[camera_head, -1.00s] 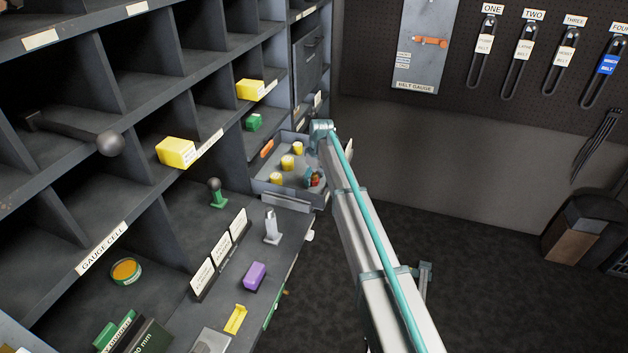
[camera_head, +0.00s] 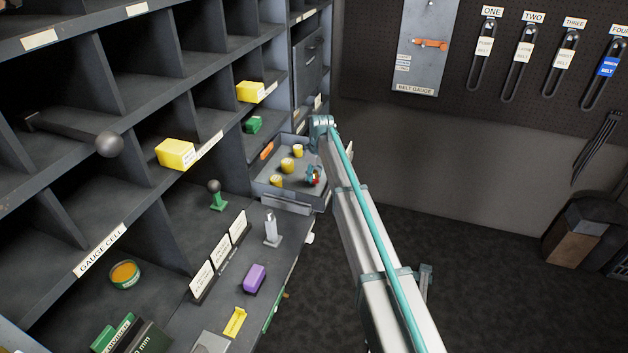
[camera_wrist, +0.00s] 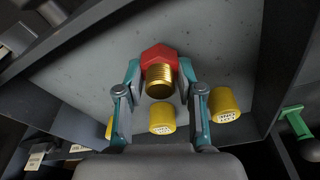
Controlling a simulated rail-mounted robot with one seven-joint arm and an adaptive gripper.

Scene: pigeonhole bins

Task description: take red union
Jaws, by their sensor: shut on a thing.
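The red union (camera_wrist: 160,62), a red hex body with a brass threaded end, is between the fingertips of my gripper (camera_wrist: 160,75) in the wrist view. The fingers press on its two sides. In the head view my gripper (camera_head: 314,176) is small, at the right part of an open grey drawer (camera_head: 268,187), with a bit of red at its tips. Whether the union touches the drawer floor I cannot tell.
Several yellow round pieces (camera_head: 287,165) lie in the drawer left of my gripper; one yellow piece (camera_wrist: 225,103) is close beside my right finger in the wrist view. Drawer walls surround the gripper. Shelves with yellow boxes (camera_head: 176,153) stand at left.

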